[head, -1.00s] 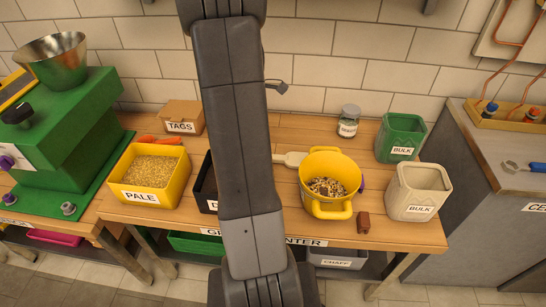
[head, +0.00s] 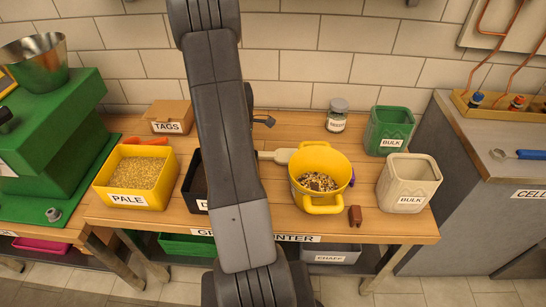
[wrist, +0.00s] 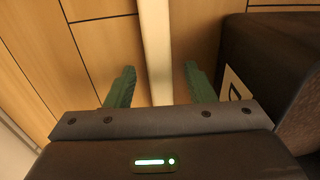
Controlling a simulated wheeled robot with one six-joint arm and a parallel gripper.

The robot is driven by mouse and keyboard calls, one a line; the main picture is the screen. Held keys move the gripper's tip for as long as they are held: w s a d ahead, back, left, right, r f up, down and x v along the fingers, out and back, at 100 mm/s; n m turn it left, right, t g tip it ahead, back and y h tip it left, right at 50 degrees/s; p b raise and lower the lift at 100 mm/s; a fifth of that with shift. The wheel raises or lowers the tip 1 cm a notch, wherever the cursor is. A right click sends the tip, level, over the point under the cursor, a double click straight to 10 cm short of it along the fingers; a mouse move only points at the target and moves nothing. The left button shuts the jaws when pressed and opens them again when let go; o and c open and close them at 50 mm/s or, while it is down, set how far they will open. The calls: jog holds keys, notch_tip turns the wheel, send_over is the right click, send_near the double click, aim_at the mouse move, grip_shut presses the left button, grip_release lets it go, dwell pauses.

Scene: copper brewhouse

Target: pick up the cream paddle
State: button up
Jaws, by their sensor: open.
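The cream paddle (head: 277,156) lies on the wooden counter, its visible end just left of the yellow pot (head: 331,165); my arm hides the rest in the head view. In the wrist view a long cream strip, the paddle's handle (wrist: 154,35), runs down from the top edge between my fingers. My gripper (wrist: 159,67) is open, with one green finger on each side of the handle and a gap on both sides. I cannot tell how high the fingers are above the counter. The gripper is hidden behind my arm in the head view.
A dark bin (wrist: 280,75) stands close to the right finger in the wrist view.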

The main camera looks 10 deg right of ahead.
jog(key=shift+f, duration=0.2)
jog(key=c, duration=1.1)
jog(key=shift+o, duration=0.2)
jog(key=shift+r, duration=0.1)
jog(key=shift+r, duration=0.6)
jog(key=w+d, duration=0.2)
jog(key=d, duration=0.1)
jog(key=shift+w+d+f, duration=0.1)
jog(key=shift+w, duration=0.2)
notch_tip(320, 180, up, 14)
jog(key=p, duration=0.1)
jog(key=shift+p, duration=0.3)
